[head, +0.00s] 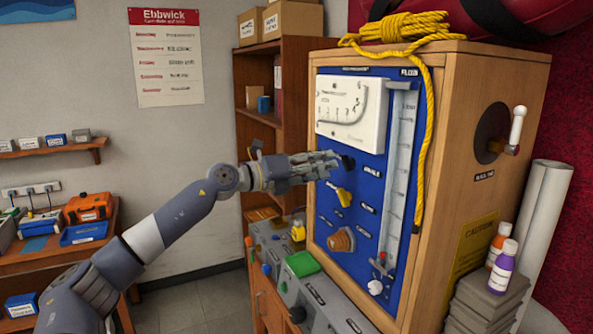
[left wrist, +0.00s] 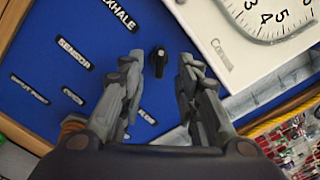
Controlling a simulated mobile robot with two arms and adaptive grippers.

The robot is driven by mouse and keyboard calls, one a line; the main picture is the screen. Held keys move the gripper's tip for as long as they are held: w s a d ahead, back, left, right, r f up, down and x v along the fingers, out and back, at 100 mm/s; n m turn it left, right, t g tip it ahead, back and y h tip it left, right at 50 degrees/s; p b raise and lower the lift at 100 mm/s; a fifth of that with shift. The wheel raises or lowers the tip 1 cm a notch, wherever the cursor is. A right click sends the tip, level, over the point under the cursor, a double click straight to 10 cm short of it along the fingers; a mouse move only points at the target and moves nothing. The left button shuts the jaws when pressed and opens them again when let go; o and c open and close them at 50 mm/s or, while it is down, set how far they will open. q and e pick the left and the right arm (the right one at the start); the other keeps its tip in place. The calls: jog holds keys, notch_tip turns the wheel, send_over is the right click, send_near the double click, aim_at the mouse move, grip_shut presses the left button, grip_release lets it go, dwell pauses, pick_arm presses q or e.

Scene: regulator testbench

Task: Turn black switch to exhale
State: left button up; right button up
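The black switch (head: 348,163) is a small knob on the blue front panel (head: 322,208), below the white gauge. My left gripper (head: 328,164) reaches in from the left, its fingertips close to the switch. In the left wrist view, the black switch (left wrist: 158,60) shows between the two spread fingers of the left gripper (left wrist: 159,66), with a gap on each side. The left gripper is open and holds nothing. A label ending in "XHALE" (left wrist: 118,14) is partly cut off at the top of that view. My right gripper is not in view.
A clear vertical tube (head: 400,150) and yellow rope (head: 424,140) are to the right. A grey bench unit with a green block (head: 302,263) stands below the arm.

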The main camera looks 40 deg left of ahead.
pick_arm(q)
jog(key=v, duration=0.6)
jog(key=shift+s, duration=0.25)
dwell(0.6)
jog(key=shift+a, duration=0.15)
dwell(0.3)
